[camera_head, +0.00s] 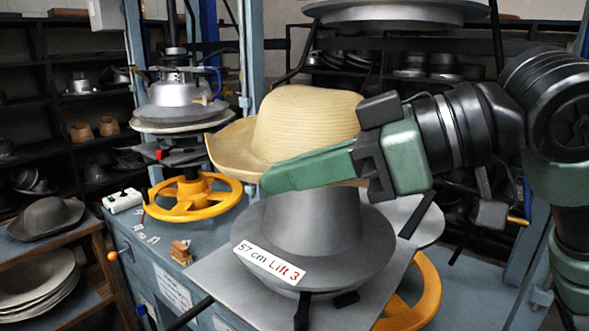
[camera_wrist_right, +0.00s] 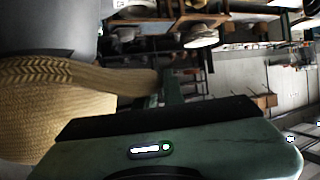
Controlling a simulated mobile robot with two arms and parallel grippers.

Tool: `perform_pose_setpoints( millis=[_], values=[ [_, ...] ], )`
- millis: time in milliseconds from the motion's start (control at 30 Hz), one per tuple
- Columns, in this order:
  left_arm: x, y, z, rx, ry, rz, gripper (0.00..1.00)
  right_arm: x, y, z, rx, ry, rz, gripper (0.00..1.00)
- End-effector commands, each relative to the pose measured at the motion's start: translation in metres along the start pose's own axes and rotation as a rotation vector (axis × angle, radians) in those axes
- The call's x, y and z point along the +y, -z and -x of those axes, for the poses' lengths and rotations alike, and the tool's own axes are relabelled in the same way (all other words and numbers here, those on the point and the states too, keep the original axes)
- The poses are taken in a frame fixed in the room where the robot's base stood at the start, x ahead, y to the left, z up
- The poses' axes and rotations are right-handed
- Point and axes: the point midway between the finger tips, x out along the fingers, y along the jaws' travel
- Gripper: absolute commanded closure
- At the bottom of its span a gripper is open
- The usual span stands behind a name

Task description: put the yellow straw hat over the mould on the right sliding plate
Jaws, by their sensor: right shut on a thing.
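The yellow straw hat (camera_head: 300,120) is above the grey metal mould (camera_head: 318,235), crown up, its brim flaring to the left. The mould, labelled "57 cm Lift 3", stands on the right sliding plate (camera_head: 225,272). My right gripper (camera_head: 305,168) is shut on the hat at its near right side. The gripper hides part of the brim, so I cannot tell if the hat touches the mould. The hat's woven brim (camera_wrist_right: 75,80) also fills the left of the right wrist view. My left gripper is not in view.
A yellow handwheel (camera_head: 195,198) and a press stack (camera_head: 180,95) stand behind on the left. A second yellow wheel (camera_head: 418,295) is below the plate at right. A large metal dish (camera_head: 395,13) hangs overhead. Shelves (camera_head: 75,110) of hats and moulds line the back.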

Motion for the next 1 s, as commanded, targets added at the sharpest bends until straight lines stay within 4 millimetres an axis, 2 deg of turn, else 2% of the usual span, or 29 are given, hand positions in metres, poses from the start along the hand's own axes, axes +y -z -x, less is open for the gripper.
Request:
perform_pose_setpoints(
  millis=[600, 1000],
  values=[
    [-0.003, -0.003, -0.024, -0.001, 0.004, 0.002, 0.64, -0.002, -0.032, -0.029, -0.015, -0.096, -0.027, 1.0],
    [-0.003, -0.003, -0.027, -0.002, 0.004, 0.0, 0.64, -0.002, -0.037, -0.034, -0.016, -0.118, -0.035, 1.0]
  ],
)
